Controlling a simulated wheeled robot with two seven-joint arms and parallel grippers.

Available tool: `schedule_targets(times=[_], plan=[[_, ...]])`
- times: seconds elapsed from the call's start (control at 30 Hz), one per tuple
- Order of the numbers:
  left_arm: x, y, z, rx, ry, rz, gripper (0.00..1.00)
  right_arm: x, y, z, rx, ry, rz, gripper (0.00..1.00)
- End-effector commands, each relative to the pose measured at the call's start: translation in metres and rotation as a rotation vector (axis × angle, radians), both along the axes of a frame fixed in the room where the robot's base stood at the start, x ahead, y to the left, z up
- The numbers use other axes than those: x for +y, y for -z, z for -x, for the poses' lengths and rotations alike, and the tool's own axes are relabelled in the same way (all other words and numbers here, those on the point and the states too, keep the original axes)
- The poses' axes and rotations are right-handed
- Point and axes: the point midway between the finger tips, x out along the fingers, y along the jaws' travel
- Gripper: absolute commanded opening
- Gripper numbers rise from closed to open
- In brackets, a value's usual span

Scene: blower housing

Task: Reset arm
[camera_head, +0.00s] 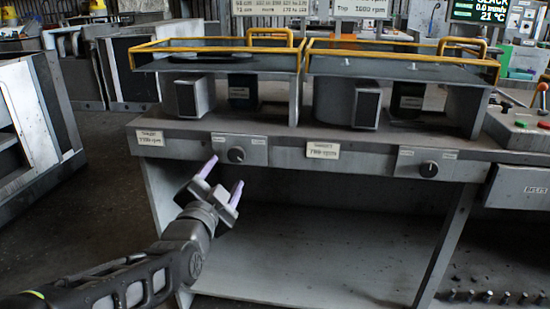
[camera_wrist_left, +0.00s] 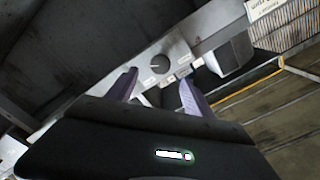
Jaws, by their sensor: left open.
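My left gripper (camera_head: 222,180) is open and empty, with pale purple fingers. In the head view it is in front of the bench's front panel, just below and left of the left black knob (camera_head: 236,155). In the left wrist view the knob (camera_wrist_left: 160,63) shows beyond and between the open fingers (camera_wrist_left: 155,92). The fingers look apart from the knob. My left arm comes in from the lower left. A second black knob (camera_head: 428,169) is on the panel further right. My right gripper is not in view.
The grey bench (camera_head: 285,132) carries two blower units with yellow rails (camera_head: 215,48) on top. An open lower shelf (camera_head: 310,240) is under it. A grey cabinet (camera_head: 35,120) stands at the left. A drawer (camera_head: 518,187) and control box (camera_head: 522,130) are at the right.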

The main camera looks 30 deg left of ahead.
Motion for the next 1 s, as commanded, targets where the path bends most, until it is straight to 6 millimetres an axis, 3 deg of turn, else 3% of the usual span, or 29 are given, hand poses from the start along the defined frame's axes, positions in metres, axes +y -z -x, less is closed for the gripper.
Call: schedule_targets(times=[0.27, 0.43, 0.47, 0.57, 0.77, 0.87, 1.0], plan=[[0.000, 0.000, 0.000, -0.012, 0.001, 0.040, 0.60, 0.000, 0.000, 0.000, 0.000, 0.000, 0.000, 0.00], [0.002, 0.008, 0.000, -0.052, -0.008, 0.246, 0.60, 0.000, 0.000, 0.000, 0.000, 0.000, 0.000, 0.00], [0.002, 0.018, -0.002, -0.048, -0.010, 0.311, 0.60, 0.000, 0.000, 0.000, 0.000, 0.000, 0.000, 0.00], [-0.007, 0.075, -0.019, 0.017, -0.015, 0.546, 0.60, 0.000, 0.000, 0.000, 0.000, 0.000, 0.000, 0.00], [-0.061, 0.215, -0.038, 0.245, -0.050, 0.949, 0.60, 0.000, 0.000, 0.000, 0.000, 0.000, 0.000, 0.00], [-0.100, 0.288, -0.031, 0.393, -0.092, 1.108, 0.60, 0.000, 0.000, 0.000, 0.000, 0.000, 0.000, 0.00], [-0.162, 0.382, 0.001, 0.618, -0.166, 1.266, 0.60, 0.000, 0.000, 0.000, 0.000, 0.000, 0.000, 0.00]])
